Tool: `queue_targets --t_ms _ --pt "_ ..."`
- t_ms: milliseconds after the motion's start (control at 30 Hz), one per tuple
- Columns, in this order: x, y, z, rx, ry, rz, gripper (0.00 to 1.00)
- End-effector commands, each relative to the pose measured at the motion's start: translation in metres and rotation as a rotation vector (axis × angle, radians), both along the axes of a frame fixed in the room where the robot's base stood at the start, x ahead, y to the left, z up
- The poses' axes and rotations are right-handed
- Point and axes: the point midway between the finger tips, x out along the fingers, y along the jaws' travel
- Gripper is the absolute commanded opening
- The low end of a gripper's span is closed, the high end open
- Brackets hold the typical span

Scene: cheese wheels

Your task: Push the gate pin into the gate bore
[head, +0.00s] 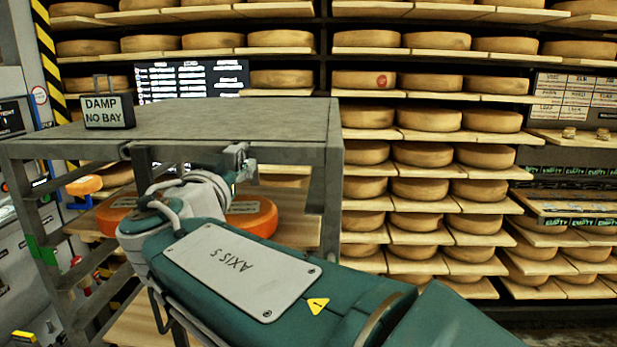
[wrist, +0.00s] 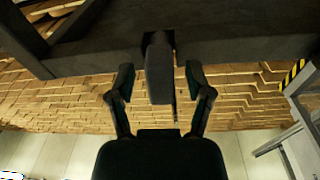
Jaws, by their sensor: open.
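In the wrist view, a dark, blunt bar (wrist: 158,82), which looks like the gate pin, sticks out from a dark beam (wrist: 225,48). My gripper (wrist: 159,68) is open, with one finger on each side of the bar and a gap showing on both sides. In the head view, a small grey metal fitting (head: 238,158) sits at the front edge of the grey metal rack (head: 240,118). My wrist is close below it, and my arm hides most of the gripper there. I cannot make out the gate bore in either view.
A "DAMP NO BAY" sign (head: 108,111) stands on the rack top, which is otherwise bare. Orange cheese wheels (head: 252,217) sit on a lower board behind my arm. Shelves of cheese wheels (head: 422,154) fill the back. A rack post (head: 333,185) stands right of my wrist.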

Motion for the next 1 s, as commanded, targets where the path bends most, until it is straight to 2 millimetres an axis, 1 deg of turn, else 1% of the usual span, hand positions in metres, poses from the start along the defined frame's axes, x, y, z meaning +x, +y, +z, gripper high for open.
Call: queue_targets --t_ms 33,67,100,167,200,467,1000 --pt "0.000 0.000 0.000 0.000 0.000 0.000 0.66" --pt "0.000 0.000 0.000 0.000 0.000 0.000 0.61" --pt "0.000 0.000 0.000 0.000 0.000 0.000 0.43" --pt "0.000 0.000 0.000 0.000 0.000 0.000 0.17" --pt "0.000 0.000 0.000 0.000 0.000 0.000 0.00" --pt "0.000 0.001 -0.001 -0.001 0.001 0.001 0.00" --pt "-0.014 0.002 -0.001 -0.001 0.001 0.001 0.00"
